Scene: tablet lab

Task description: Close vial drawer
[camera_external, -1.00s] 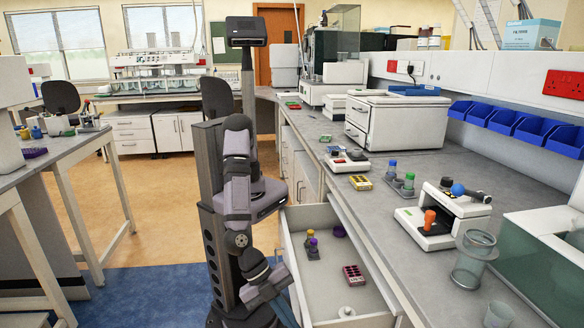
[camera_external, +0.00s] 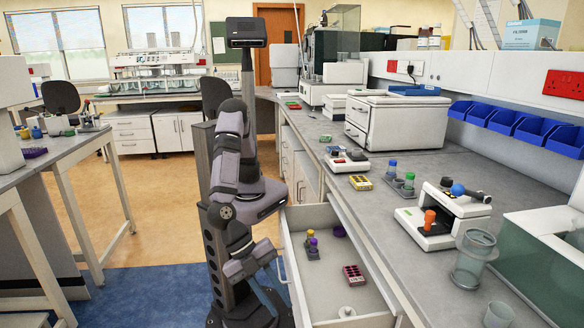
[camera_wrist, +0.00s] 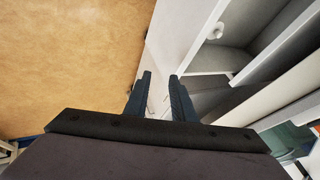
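The vial drawer (camera_external: 322,300) is pulled far out from under the right-hand bench. Vials with yellow and purple caps (camera_external: 312,243) stand in it, near a small purple bowl (camera_external: 338,231), a dark red rack (camera_external: 353,275) and a white knob-like piece (camera_external: 346,311). My gripper (camera_external: 283,279) is low, beside the drawer's left wall. In the wrist view my gripper (camera_wrist: 160,77) has its two fingers apart with nothing held. A white drawer panel (camera_wrist: 182,28) lies just beyond the fingertips. I cannot tell if they touch it.
The bench (camera_external: 385,215) above the drawer carries a vial rack (camera_external: 400,184), a small white instrument (camera_external: 440,220) and a glass jar (camera_external: 472,260). A white-legged table (camera_external: 65,155) stands at left. The tan floor (camera_wrist: 65,60) left of the drawer is clear.

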